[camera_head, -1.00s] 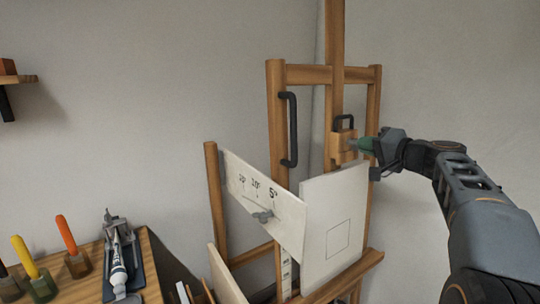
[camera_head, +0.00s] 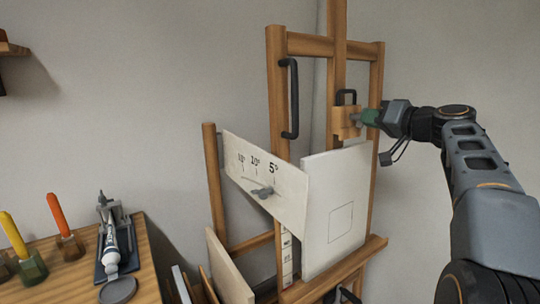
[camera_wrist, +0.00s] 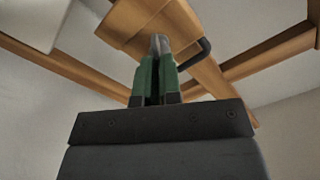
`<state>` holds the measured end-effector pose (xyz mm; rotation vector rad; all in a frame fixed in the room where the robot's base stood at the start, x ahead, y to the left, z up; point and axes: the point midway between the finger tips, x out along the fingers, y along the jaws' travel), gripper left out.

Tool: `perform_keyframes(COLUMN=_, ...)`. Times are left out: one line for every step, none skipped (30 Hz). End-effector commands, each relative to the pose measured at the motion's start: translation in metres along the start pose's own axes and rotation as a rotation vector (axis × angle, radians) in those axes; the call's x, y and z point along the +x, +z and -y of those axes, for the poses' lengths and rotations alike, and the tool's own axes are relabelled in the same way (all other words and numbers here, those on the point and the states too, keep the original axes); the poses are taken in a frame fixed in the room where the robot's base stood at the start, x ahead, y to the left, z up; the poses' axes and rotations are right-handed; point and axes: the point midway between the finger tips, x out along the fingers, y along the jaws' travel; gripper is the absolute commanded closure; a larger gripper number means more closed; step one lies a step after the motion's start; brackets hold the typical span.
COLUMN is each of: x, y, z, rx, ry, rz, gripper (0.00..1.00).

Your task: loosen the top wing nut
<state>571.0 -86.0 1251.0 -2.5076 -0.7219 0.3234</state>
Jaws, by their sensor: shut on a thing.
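The nut is mostly hidden by the fingers in the head view.
A long black handle (camera_head: 290,98) is on the left post. A wooden table (camera_head: 148,265) with colored-handled tools stands at lower left.

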Motion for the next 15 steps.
perform_keyframes(x=0.0004, y=0.0001, z=0.0002, rx=-0.003, ry=-0.001, rz=0.0, gripper=0.92)
perform_keyframes(x=0.0004, y=-0.0001, z=0.0004, rx=-0.002, ry=-0.001, rz=0.0, gripper=0.89)
perform_keyframes(x=0.0004, y=-0.0001, z=0.0003, rx=-0.001, ry=-0.001, rz=0.0, gripper=0.85)
perform_keyframes(x=0.0004, y=-0.0001, z=0.0002, rx=-0.001, ry=-0.001, rz=0.0, gripper=0.82)
perform_keyframes(x=0.0003, y=-0.0001, z=0.0002, rx=0.0, ry=-0.001, rz=0.001, gripper=0.79)
perform_keyframes(x=0.0003, y=-0.0001, z=0.0001, rx=0.0, ry=0.0, rz=0.001, gripper=0.76)
perform_keyframes(x=0.0003, y=-0.0001, z=0.0, rx=0.0, ry=0.0, rz=0.001, gripper=0.73)
perform_keyframes(x=0.0002, y=-0.0001, z=0.0, rx=0.0, ry=0.0, rz=0.0, gripper=0.7)
perform_keyframes(x=0.0001, y=-0.0001, z=-0.0001, rx=0.001, ry=0.0, rz=0.0, gripper=0.66)
perform_keyframes(x=0.0001, y=-0.0001, z=-0.0002, rx=0.001, ry=0.0, rz=0.0, gripper=0.66)
perform_keyframes(x=0.0001, y=-0.0001, z=-0.0002, rx=0.001, ry=0.0, rz=0.0, gripper=0.66)
perform_keyframes(x=0.0, y=-0.0001, z=-0.0003, rx=0.001, ry=0.0, rz=0.0, gripper=0.66)
perform_keyframes(x=0.0, y=0.0, z=-0.0003, rx=0.001, ry=0.0, rz=0.0, gripper=0.66)
perform_keyframes(x=0.0, y=0.0, z=-0.0003, rx=0.001, ry=0.0, rz=0.0, gripper=0.66)
perform_keyframes(x=-0.0001, y=0.0, z=-0.0004, rx=0.001, ry=0.0, rz=0.0, gripper=0.66)
